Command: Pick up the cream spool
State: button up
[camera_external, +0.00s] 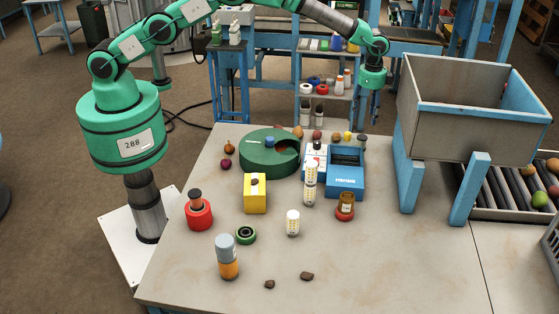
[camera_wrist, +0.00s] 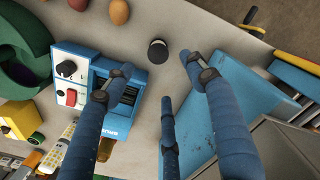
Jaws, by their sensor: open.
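No thing is plainly recognisable as a cream spool. A small cream-white cylinder (camera_external: 293,223) with dotted markings stands upright on the table near its middle. A taller cream cylinder (camera_external: 310,188) with similar markings stands behind it, beside the blue box; a cream piece also shows at the lower left of the wrist view (camera_wrist: 55,156). My gripper (camera_external: 374,108) hangs above the far right part of the table, well away from both. Its blue fingers (camera_wrist: 160,75) are spread open with nothing between them. A dark-topped cylinder (camera_wrist: 158,52) shows beyond the fingertips.
A blue box (camera_external: 345,181), a green round holder (camera_external: 258,160) and a yellow block (camera_external: 255,195) stand around the cream cylinders. A brown jar (camera_external: 345,207) is close right. A large grey bin (camera_external: 455,130) on blue legs flanks the right. The front right table is clear.

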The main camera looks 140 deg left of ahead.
aim_at(363, 137)
jog(key=shift+f, duration=0.1)
jog(key=shift+f, duration=4.25)
jog(key=shift+f, duration=0.15)
jog(key=shift+s+d+f+p, duration=0.1)
jog(key=shift+f+p, duration=0.15)
jog(key=shift+f, duration=0.95)
jog(key=shift+s+f+p, duration=0.1)
jog(key=shift+f+p, duration=0.15)
jog(key=shift+f, duration=0.95)
jog(key=c, duration=1.2)
